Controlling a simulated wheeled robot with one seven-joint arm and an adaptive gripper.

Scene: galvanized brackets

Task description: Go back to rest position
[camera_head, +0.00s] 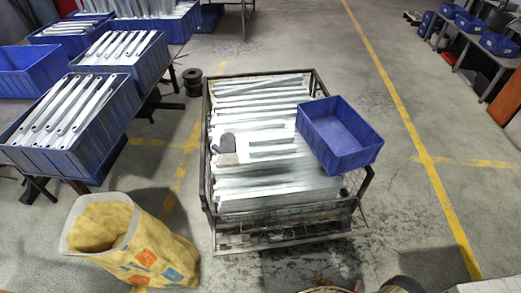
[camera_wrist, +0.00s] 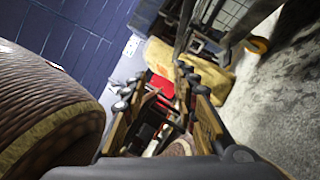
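My gripper (camera_wrist: 156,85) shows in the wrist view with its two fingers apart. I see no part held between them; a red patch (camera_wrist: 160,86) and pale floor show through the gap, behind the fingers. In the head view my gripper is not clearly seen. A wire-sided metal crate (camera_head: 206,150) full of long galvanized brackets (camera_head: 262,180) stands in the middle. An empty blue bin (camera_head: 338,130) rests on its right side. A dark glove (camera_head: 225,143) lies on the brackets.
Blue bins of brackets (camera_head: 70,145) stand on tables at the left. A yellow sack (camera_head: 150,245) stands at the lower left. In the wrist view a brown woven round thing (camera_wrist: 45,105) is close on the left. The floor right of the crate is clear.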

